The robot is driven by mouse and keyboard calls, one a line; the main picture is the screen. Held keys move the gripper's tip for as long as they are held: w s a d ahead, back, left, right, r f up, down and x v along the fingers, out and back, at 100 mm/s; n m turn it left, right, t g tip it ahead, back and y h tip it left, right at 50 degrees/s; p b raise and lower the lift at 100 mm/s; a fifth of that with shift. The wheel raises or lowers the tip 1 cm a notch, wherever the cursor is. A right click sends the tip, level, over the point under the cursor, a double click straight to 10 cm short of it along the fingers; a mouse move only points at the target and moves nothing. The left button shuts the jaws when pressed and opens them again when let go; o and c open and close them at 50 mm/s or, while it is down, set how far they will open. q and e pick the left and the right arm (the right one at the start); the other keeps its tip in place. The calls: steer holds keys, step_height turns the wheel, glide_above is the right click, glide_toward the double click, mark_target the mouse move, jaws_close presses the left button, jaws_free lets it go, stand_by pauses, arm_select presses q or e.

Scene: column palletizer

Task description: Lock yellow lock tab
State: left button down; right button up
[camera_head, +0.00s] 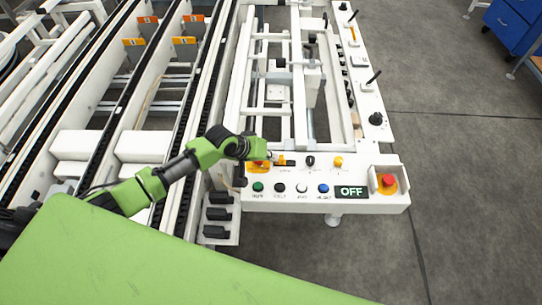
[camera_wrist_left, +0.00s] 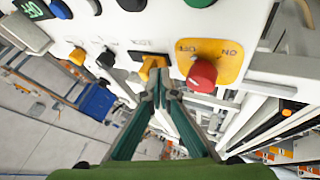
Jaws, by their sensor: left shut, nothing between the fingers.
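The control panel (camera_head: 300,200) lies at the near end of the white conveyor frame. A small yellow tab (camera_head: 281,158) stands at its upper left beside a black label. The tab also shows in the left wrist view (camera_wrist_left: 152,67). My left gripper (camera_head: 266,157) is at the panel's upper left, and its dark fingers (camera_wrist_left: 162,90) are shut with nothing between them. The fingertips lie close to the yellow tab and partly overlap it; I cannot tell whether they touch. A red knob on a yellow plate (camera_wrist_left: 232,52) is just right of the fingers in the wrist view.
Another yellow knob (camera_head: 338,161) and a black knob (camera_head: 310,161) sit farther right on the panel. A red emergency button (camera_head: 388,181) is at the right corner, beside a display reading OFF (camera_head: 351,191). Several coloured buttons line the front. Conveyor rails fill the left.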

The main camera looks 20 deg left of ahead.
mark_target(281, 159)
arm_select(q)
steer(key=shift+d, duration=0.1)
arm_select(e)
steer(key=shift+s+a, duration=0.15)
arm_select(q)
steer(key=shift+w+d+r+p, duration=0.1)
steer(key=shift+w+d+p, duration=0.1)
steer(key=shift+d, duration=0.45)
steer(key=shift+w+d+p, duration=0.15)
steer(key=shift+w+d, duration=0.05)
steer(key=shift+d, duration=0.4)
steer(key=shift+w+d, duration=0.1)
steer(key=shift+d, duration=0.3)
arm_select(e)
steer(key=shift+r, duration=0.35)
arm_select(q)
steer(key=shift+a, duration=0.1)
arm_select(e)
steer(key=shift+r, duration=0.1)
